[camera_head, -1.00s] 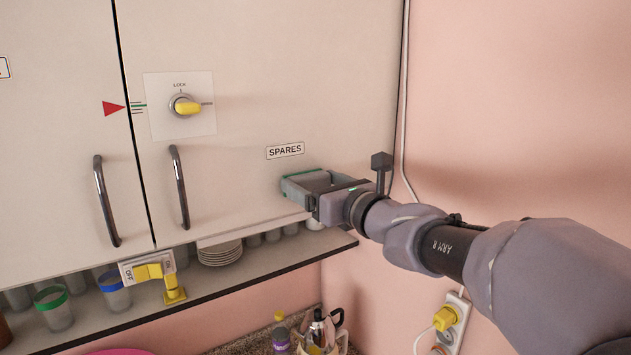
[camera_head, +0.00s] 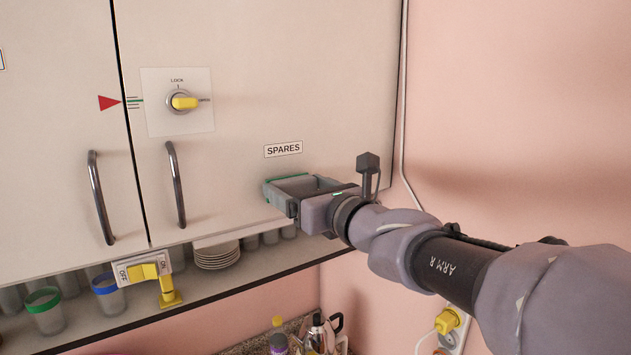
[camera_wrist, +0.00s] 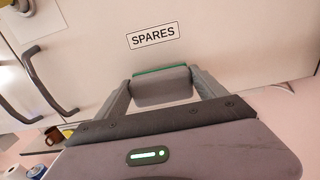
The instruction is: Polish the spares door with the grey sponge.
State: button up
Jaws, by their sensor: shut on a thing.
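The spares door (camera_head: 235,130) is the pale cabinet door with the SPARES label (camera_head: 283,149), a knob and a curved handle. My gripper (camera_head: 284,190) is just below the label, near the door's lower edge. It is shut on the grey sponge (camera_wrist: 162,88), which has a green layer on its door-facing side. In the wrist view the sponge sits between the two fingers, below the label. Its green side appears to be against the door, but exact contact is hard to tell.
The door's dark handle (camera_head: 176,185) and lock knob (camera_head: 182,102) stick out to the left. Below is an open shelf with plates (camera_head: 217,256), several cups and a yellow switch (camera_head: 145,273). The pink wall and a cable (camera_head: 402,120) are at the right.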

jog(key=shift+s+d, duration=0.2)
jog(key=shift+s, duration=0.2)
jog(key=shift+d, duration=0.1)
jog(key=v, duration=0.4)
jog(key=shift+s+r, duration=0.1)
jog(key=shift+w, duration=0.25)
jog(key=shift+s, duration=0.15)
